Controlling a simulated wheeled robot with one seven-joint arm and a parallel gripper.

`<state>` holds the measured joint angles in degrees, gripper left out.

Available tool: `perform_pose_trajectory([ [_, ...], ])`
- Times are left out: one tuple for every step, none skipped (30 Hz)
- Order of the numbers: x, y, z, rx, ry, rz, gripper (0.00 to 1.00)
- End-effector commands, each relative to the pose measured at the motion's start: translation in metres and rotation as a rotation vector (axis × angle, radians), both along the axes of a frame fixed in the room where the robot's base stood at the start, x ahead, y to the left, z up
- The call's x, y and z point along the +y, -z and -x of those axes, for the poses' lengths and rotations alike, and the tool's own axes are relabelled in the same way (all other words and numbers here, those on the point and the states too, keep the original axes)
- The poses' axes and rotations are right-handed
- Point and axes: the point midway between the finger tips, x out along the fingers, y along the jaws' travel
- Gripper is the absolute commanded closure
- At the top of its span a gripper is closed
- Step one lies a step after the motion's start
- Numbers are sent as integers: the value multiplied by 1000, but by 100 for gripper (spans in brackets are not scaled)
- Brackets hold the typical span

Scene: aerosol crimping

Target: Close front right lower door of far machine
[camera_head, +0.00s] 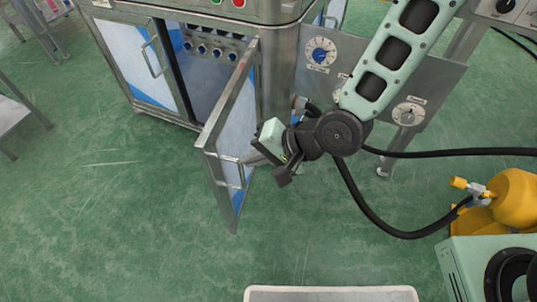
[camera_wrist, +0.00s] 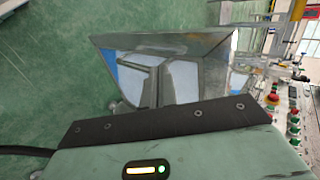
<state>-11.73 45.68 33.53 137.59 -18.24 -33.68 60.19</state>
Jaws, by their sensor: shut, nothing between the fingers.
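The front right lower door (camera_head: 228,120) of the far machine (camera_head: 190,12) stands wide open. It is a metal-framed panel in white and blue, swung out from the cabinet toward me. Its bar handle (camera_head: 228,172) is near the free edge. In the wrist view the door (camera_wrist: 185,75) fills the middle, close ahead. My gripper (camera_head: 250,158) is shut and empty, at the right side of the door near the handle. I cannot tell whether it touches the door. The exact fingertip contact is hidden.
The left lower door (camera_head: 140,60) is shut. The open cabinet shows a row of dark knobs (camera_head: 205,48). A panel with dials (camera_head: 320,52) stands right of the door. A yellow tank (camera_head: 515,200) and black hoses are at right.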

Motion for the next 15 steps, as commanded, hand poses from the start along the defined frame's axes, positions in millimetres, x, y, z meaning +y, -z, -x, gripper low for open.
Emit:
perform_pose_trajectory([
  [9,11,-1,-1,-4,0,100],
  [13,15,-2,0,-4,1,100],
  [18,20,-3,0,-3,0,100],
  [22,24,-4,0,-3,1,100],
  [26,26,-5,-1,-3,0,100],
  [34,23,-7,-4,-2,-1,100],
  [38,22,-8,-4,-2,-1,100],
  [42,22,-9,-4,-3,0,100],
  [47,22,-10,-3,-3,0,100],
  [50,22,-11,-3,-1,0,100],
  [52,22,-12,-2,-1,-1,100],
  [55,22,-12,-2,-1,1,100],
  [57,22,-12,-1,-1,1,100],
  [58,21,-13,-1,-1,1,100],
  [60,21,-13,-2,-1,1,100],
])
